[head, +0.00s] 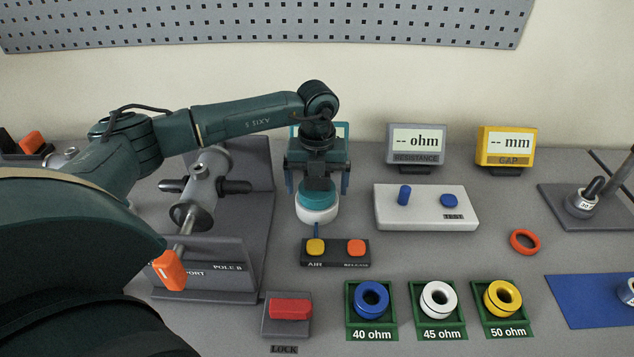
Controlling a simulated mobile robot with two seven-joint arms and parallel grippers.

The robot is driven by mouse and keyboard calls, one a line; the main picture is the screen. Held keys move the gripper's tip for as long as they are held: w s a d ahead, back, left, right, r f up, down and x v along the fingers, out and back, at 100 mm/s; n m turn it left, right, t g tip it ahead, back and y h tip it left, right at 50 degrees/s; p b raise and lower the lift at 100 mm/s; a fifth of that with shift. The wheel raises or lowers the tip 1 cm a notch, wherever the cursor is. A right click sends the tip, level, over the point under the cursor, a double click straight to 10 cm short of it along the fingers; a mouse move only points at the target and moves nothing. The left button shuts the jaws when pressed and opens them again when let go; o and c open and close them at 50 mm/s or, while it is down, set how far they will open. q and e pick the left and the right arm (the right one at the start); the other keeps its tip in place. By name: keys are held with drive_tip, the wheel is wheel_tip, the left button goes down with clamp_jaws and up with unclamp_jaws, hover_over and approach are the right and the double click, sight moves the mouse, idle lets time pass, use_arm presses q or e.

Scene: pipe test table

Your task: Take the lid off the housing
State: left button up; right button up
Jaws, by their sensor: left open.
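A round white body (317,214) with a teal top (317,197) stands on the table left of centre; I take these for the housing and its lid. My left gripper (317,189) points down over them. Its jaws are open, one finger on each side of the teal top, with nothing seen gripped. Whether the fingers touch it I cannot tell. The gripper body hides the upper part of the teal piece. My right gripper is not in view.
An AIR/RELEASE button box (336,252) stands just in front of the white body. A grey pipe fixture (205,265) is at left, partly behind my arm. A white test box (426,222) is at right. Green ring trays (395,318) line the front.

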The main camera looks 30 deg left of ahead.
use_arm(q)
drive_tip(key=c, duration=1.1)
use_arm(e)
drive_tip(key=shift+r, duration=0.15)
use_arm(q)
drive_tip(key=shift+o, duration=0.2)
drive_tip(key=shift+r, duration=0.15)
drive_tip(key=shift+w+r, duration=0.1)
drive_tip(key=shift+r, duration=0.2)
wheel_tip(320, 180, up, 10)
drive_tip(key=shift+f+b, duration=0.25)
drive_tip(key=shift+b, duration=0.2)
drive_tip(key=shift+r+p, duration=1.35)
drive_tip(key=shift+r, duration=0.55)
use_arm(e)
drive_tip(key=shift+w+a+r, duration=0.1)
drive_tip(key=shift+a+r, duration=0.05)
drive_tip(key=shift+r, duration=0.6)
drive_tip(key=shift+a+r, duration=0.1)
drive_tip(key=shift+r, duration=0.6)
